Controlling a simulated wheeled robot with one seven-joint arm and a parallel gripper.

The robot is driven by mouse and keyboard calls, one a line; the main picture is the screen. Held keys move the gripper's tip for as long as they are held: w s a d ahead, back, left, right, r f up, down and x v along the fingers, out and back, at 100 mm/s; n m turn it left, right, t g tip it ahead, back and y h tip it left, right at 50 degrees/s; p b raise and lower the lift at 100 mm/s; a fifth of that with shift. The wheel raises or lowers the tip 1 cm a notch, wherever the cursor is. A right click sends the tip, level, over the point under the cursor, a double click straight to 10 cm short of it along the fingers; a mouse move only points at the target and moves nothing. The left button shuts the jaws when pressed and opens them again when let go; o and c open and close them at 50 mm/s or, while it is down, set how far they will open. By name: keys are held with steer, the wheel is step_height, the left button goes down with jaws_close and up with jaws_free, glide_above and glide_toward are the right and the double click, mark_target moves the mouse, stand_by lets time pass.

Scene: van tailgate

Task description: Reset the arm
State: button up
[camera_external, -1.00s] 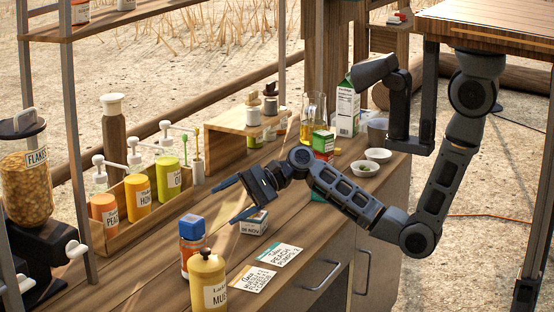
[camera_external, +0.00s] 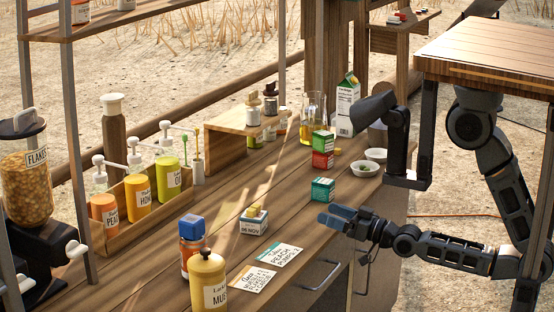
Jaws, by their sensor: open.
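My gripper (camera_external: 340,216) is open and empty. It is over the right front edge of the wooden counter (camera_external: 150,268), pointing left. My arm (camera_external: 450,250) reaches in from the right, low beside the counter front. A small green and white box (camera_external: 322,190) stands on the counter just behind my gripper. A white box with dark print (camera_external: 254,222) stands to the left of my gripper, with a small yellow item (camera_external: 254,211) on top. My gripper appears apart from both boxes.
Two paper cards (camera_external: 280,255) lie at the counter front. A blue-capped jar (camera_external: 193,245) and a yellow mustard jar (camera_external: 208,283) stand front left. White bowls (camera_external: 367,169), stacked boxes (camera_external: 323,150) and a carton (camera_external: 347,107) are behind. A wooden-topped table (camera_external: 490,60) is at right.

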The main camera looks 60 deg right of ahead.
steer(key=s+a+r+n+t+y+b, duration=0.25)
steer(key=s+n+y+b, duration=0.2)
steer(key=s+n, duration=0.65)
steer(key=s+d+m+g+h+p, duration=0.4)
steer(key=s+m+g+h+p, duration=0.2)
steer(key=s+m+p, duration=0.3)
steer(key=shift+s+d+f+m+g+p, duration=0.2)
steer(key=shift+s+f+m+g+p, duration=0.3)
steer(key=shift+p, duration=0.45)
steer(key=shift+r, duration=0.15)
